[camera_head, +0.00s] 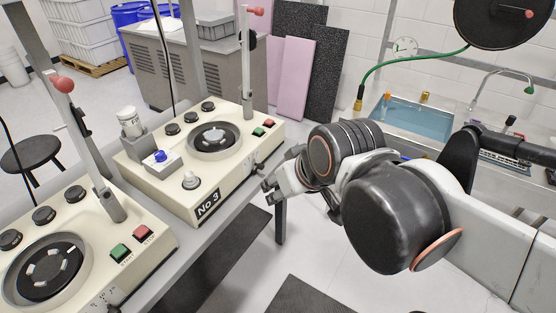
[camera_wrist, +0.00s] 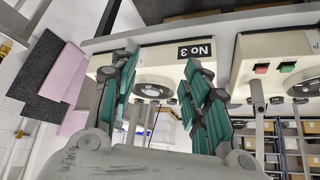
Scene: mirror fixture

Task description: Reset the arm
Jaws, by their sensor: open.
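My arm reaches in from the right in the head view, bent in front of the bench. My gripper (camera_head: 272,188) is at its left end, beside the front right edge of the machine labelled No 3 (camera_head: 237,187), partly hidden by my wrist. In the wrist view my gripper (camera_wrist: 160,82) shows two green-padded fingers spread wide with nothing between them. The No 3 machine (camera_wrist: 222,52) appears upside down beyond the fingers. I cannot tell the exact gap between my gripper and the machine.
A second cream machine (camera_head: 117,278) stands at the lower left, with a red-knobbed upright lever (camera_head: 92,150). A sink with blue water (camera_head: 420,121) is behind my arm. A grey cabinet (camera_head: 190,72) and pink panels (camera_head: 291,78) stand at the back. Floor between bench and arm is open.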

